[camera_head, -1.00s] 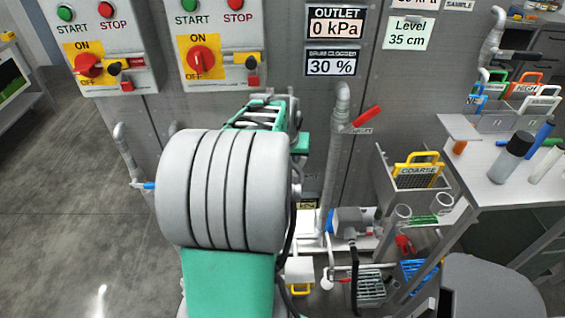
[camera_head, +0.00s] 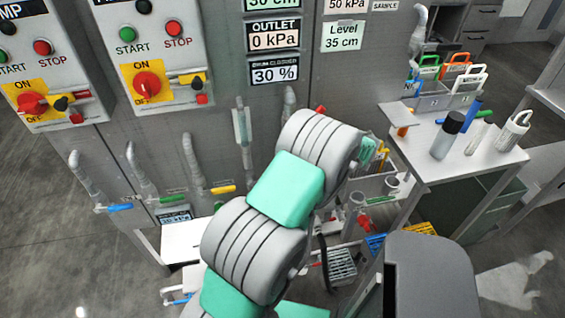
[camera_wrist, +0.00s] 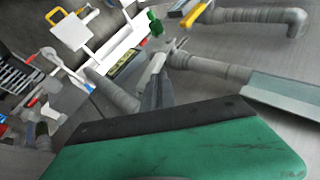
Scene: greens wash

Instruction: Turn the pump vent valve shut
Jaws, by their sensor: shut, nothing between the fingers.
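The pump vent valve cannot be picked out by a readable label. A red lever (camera_head: 321,110) on an upright pipe at the panel shows only its tip behind my arm in the head view. Other wall valves there have a blue handle (camera_head: 120,207), a green handle (camera_head: 173,191) and a yellow handle (camera_head: 222,189). My gripper (camera_wrist: 157,92) shows in the wrist view, fingers together and empty, close to a grey pipe (camera_wrist: 210,68) with a pale lever (camera_wrist: 151,70). Whether the fingers touch it I cannot tell. In the head view my arm hides the gripper.
A yellow-handled valve (camera_wrist: 192,14) is near the top of the wrist view. Pump switch boxes (camera_head: 155,60) hang on the panel. A table (camera_head: 480,170) with bottles and racks stands at the right. Floor at the left is free.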

